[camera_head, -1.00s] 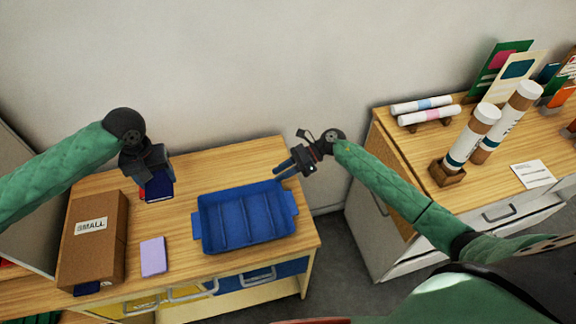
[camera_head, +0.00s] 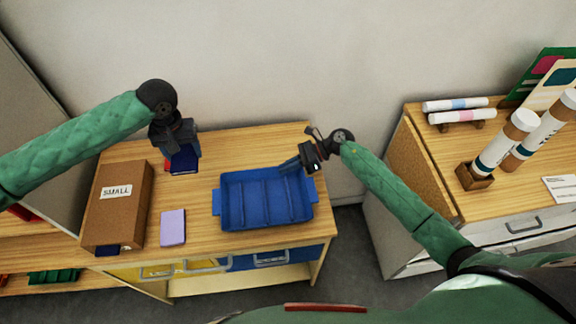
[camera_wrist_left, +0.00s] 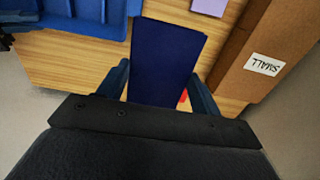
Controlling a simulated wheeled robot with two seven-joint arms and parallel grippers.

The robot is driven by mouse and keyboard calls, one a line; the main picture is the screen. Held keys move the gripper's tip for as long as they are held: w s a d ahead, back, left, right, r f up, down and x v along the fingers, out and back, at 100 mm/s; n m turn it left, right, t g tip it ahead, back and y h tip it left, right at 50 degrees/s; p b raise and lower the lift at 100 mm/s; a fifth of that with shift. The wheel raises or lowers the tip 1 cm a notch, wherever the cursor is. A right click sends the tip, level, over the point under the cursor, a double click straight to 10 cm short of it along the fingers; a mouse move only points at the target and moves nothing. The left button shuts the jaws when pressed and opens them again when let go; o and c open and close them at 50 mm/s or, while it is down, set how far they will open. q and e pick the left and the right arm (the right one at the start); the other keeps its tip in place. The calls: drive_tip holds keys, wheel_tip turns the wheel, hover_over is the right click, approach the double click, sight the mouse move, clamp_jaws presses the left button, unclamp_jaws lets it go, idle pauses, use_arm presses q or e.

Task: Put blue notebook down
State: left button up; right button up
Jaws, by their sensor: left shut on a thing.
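The dark blue notebook (camera_head: 184,162) is over the back left of the wooden desk, below my left gripper (camera_head: 178,146). In the left wrist view the blue notebook (camera_wrist_left: 166,58) stretches out from between the two fingers, and my left gripper (camera_wrist_left: 160,84) is shut on it. Whether its lower edge touches the desk cannot be told. My right gripper (camera_head: 290,165) is empty at the back right corner of the blue tray, its fingers apart.
The blue divided tray (camera_head: 229,222) looks empty. A lilac notebook (camera_head: 172,228) lies left of it, with a brown box marked SMALL (camera_head: 117,205) further left. A red item (camera_head: 167,164) shows beside the blue notebook. A second table (camera_head: 420,165) stands right, across a gap.

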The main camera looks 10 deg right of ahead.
clamp_jaws()
use_arm(q)
drive_tip(key=m, duration=0.2)
hover_over(265, 200)
drive_tip(key=d, duration=0.1)
wheel_tip(265, 200, down, 5)
drive_tip(key=shift+a+f+n, duration=0.15)
drive_tip(key=shift+f+n, duration=0.2)
drive_tip(key=shift+f, duration=1.3)
drive_tip(key=shift+a+f+n, duration=0.15)
drive_tip(key=shift+f+n, duration=0.15)
drive_tip(key=shift+f, duration=1.3)
drive_tip(key=shift+a+f+n, duration=0.15)
drive_tip(key=shift+f+n, duration=0.2)
drive_tip(key=shift+f, duration=1.3)
drive_tip(key=shift+f, duration=0.45)
drive_tip(key=o, duration=1)
